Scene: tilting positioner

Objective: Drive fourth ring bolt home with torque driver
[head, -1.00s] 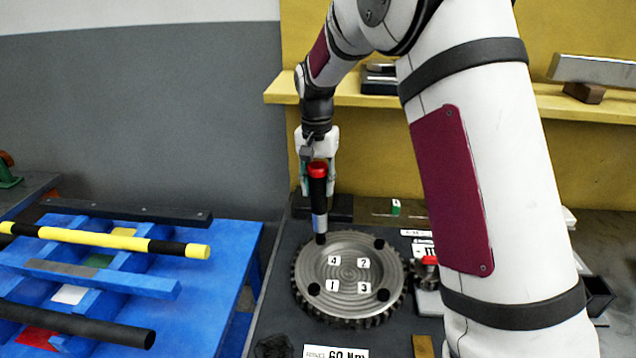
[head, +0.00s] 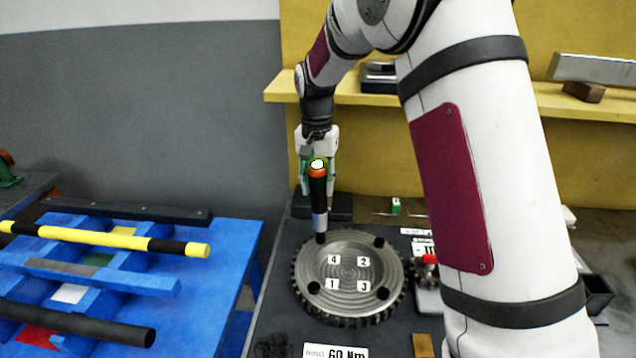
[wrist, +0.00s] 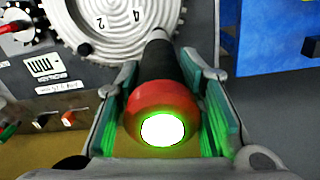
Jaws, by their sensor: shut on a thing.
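The torque driver (head: 318,200) has a black body, a red-orange collar and a steel lower end. Its top glows bright white-green, and this glow also fills the middle of the wrist view (wrist: 162,128). My gripper (head: 317,172) is shut on the driver's upper part, with green pads on both sides of it. The driver stands near upright, its tip at the ring gear's (head: 345,311) upper left edge, beside label 4 (head: 334,260). The bolt under the tip is hidden. Dark bolt heads show near label 2 (head: 379,243), label 1 (head: 314,288) and label 3 (head: 383,294).
A blue rack (head: 205,300) with bars stands at the left. A red knob (head: 429,259) sits right of the ring. A 60 Nm card (head: 335,352) lies in front. A yellow shelf (head: 545,105) runs behind. My arm covers much of the right side.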

